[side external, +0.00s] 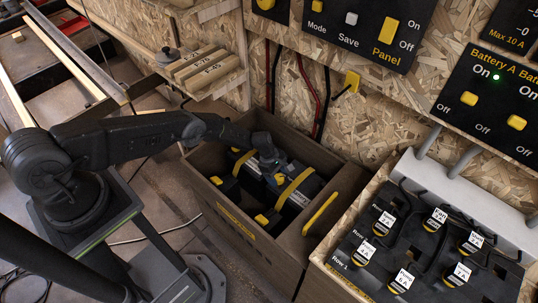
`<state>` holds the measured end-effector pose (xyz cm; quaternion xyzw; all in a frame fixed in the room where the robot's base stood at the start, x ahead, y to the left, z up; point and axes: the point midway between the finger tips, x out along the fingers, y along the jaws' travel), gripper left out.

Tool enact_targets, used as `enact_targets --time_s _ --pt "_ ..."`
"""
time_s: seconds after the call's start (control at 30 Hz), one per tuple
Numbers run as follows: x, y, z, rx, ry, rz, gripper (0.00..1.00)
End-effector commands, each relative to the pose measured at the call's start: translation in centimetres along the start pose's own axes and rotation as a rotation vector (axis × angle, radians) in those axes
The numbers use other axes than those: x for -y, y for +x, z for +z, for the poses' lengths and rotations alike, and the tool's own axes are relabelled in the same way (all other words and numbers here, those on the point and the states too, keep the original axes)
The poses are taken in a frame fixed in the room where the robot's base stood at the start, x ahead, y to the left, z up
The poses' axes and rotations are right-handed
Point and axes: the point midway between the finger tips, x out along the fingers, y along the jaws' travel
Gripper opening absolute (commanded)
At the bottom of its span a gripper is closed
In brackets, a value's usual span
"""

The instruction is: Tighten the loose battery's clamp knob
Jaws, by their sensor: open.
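An open wooden box (262,250) stands in the middle of the side external view. Two dark batteries sit in it: a left battery (226,190) and a right battery (312,186), each under a yellow strap. A yellow knob (217,181) shows at the near end of the left strap, and another yellow knob (262,220) at the near end of the right one. I cannot tell which battery is loose. My gripper (272,176) reaches into the box from the left, over the area between the batteries. It is open, with nothing visible in it. My wrist hides part of the batteries' far ends.
A yellow bar (320,213) lies along the box's right side. A fuse panel (425,250) with several labelled fuses stands at the right. Switch panels (365,25) hang on the chipboard wall behind.

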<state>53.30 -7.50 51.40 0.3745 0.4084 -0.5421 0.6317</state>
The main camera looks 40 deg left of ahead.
Motion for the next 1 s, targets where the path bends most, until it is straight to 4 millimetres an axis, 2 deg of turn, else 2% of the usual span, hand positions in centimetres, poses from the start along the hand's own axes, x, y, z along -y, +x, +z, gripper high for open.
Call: enact_targets --time_s 0.27,0.47,0.8,1.0 --pt "0.2 -2.0 0.0 -0.003 -0.004 -0.001 0.69" --pt "0.1 -4.6 0.0 -0.003 -0.003 0.001 0.69" --pt "0.1 -10.3 0.1 -0.003 -0.002 0.001 0.69" --pt "0.1 -12.5 0.0 -0.003 -0.001 0.000 0.69"
